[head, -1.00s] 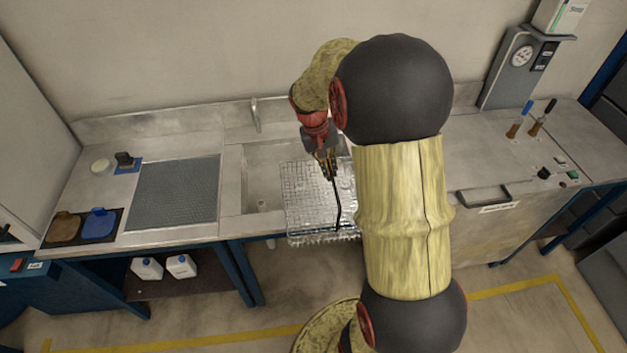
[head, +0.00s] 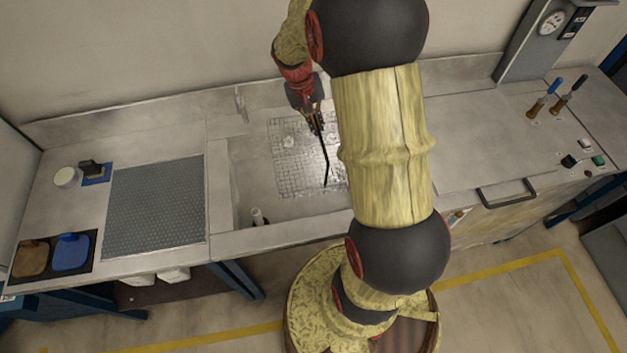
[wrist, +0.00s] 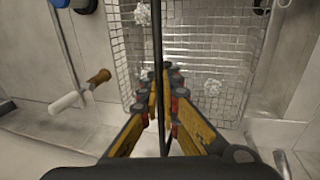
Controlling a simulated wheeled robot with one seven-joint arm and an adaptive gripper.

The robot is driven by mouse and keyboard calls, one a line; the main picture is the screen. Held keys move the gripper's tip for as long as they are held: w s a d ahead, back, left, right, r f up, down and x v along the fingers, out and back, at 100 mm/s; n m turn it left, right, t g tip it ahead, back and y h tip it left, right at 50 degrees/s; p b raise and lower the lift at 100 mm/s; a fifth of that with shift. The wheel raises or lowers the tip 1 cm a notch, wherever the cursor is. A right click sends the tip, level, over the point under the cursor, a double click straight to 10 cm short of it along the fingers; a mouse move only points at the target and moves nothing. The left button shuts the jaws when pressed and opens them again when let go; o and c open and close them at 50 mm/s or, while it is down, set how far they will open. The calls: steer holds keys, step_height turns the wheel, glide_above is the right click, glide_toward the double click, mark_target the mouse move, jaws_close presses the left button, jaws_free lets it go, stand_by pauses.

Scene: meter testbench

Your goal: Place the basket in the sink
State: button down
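The wire mesh basket (head: 300,165) is within the sink opening (head: 250,195) in the head view, toward its right and back. I cannot tell whether it touches the sink floor. In the wrist view the basket (wrist: 205,45) fills the upper middle, with several small pale lumpy pieces inside. A dark bar handle (head: 325,165) runs across it. My gripper (head: 316,128) is above the basket, and its fingers (wrist: 165,82) close around the handle in the wrist view. My arm hides the right part of the sink and basket.
A faucet (head: 241,104) stands behind the sink.

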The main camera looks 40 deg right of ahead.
mark_target(315, 141)
steer(key=f+b, duration=0.3)
steer(key=b, duration=0.1)
steer(key=shift+w+d+f, duration=0.15)
steer(key=shift+w, duration=0.15)
steer(key=shift+b, duration=0.75)
steer(key=a+b+x, duration=0.1)
steer(key=x, duration=0.4)
steer(key=w+a+b+x, duration=0.1)
steer(key=x, duration=0.5)
steer(key=w+a+f+b+x, duration=0.1)
steer(key=x, duration=0.5)
steer(key=shift+a+b, duration=0.25)
steer(key=shift+b, duration=0.1)
steer(key=shift+f, duration=0.15)
steer(key=c, duration=2.1)
jaws_free()
steer(key=shift+s, duration=0.1)
